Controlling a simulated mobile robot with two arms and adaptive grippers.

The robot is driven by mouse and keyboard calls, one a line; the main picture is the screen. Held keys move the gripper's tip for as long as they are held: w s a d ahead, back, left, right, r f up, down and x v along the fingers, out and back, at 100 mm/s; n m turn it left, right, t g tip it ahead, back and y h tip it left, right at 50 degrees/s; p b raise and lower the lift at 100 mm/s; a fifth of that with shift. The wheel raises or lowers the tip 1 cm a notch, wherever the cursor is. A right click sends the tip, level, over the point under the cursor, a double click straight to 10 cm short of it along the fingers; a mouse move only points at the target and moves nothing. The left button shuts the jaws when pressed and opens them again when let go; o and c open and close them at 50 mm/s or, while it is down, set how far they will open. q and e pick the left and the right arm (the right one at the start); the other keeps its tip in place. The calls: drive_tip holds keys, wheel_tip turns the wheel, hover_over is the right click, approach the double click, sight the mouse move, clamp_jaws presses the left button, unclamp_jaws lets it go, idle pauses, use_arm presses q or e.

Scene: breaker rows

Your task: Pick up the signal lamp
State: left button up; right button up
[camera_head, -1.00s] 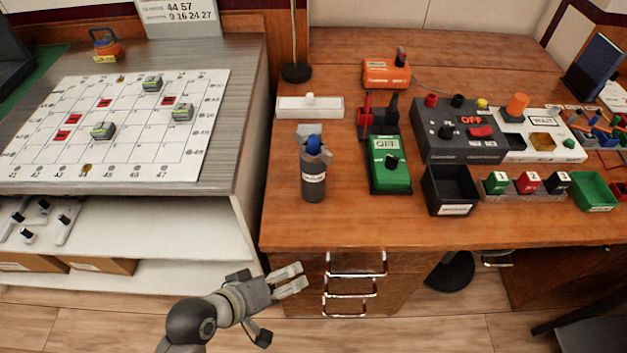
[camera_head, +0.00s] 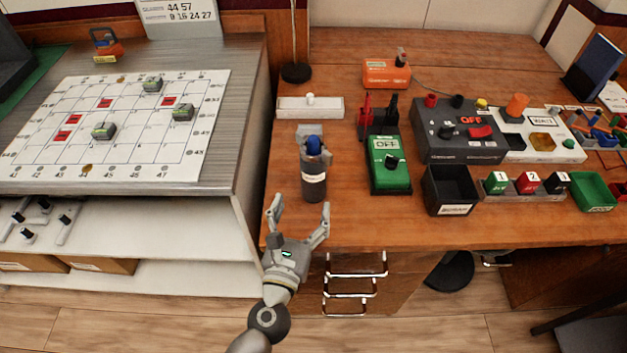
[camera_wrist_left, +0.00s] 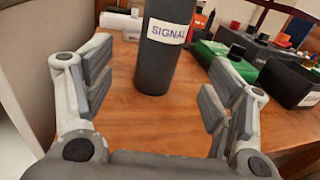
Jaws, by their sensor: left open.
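The signal lamp (camera_head: 314,172) is a dark grey cylinder with a white label and a blue top. It stands upright near the front left edge of the wooden desk. In the left wrist view the lamp (camera_wrist_left: 157,65) rises ahead, its label reading "SIGNAL", between and beyond my fingers. My left gripper (camera_head: 300,212) is open and empty, just in front of the lamp at the desk edge. In the wrist view the open left gripper (camera_wrist_left: 162,95) has its fingers wide apart and not touching the lamp. My right gripper is not in view.
A green box marked OFF (camera_head: 389,175) stands right of the lamp, with a black bin (camera_head: 449,190) beyond it. A white strip (camera_head: 309,108) lies behind the lamp. The grey-topped counter (camera_head: 225,150) is at the left. Bare desk surrounds the lamp.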

sight(311, 182)
use_arm(q)
drive_tip(key=x, duration=0.4)
drive_tip(key=shift+w+r+p, duration=0.1)
drive_tip(key=shift+w+p, duration=0.25)
drive_tip(key=shift+p, duration=0.05)
drive_tip(key=x, duration=0.2)
drive_tip(key=p+x, duration=0.1)
drive_tip(key=x, duration=0.1)
drive_tip(key=shift+w+d+r, duration=0.1)
drive_tip(key=shift+d+r, duration=0.15)
drive_tip(key=shift+w+d+f, duration=0.1)
drive_tip(key=shift+w, duration=0.45)
drive_tip(key=shift+c, duration=0.2)
drive_tip(key=c, duration=1.5)
drive_tip(key=shift+r, duration=0.25)
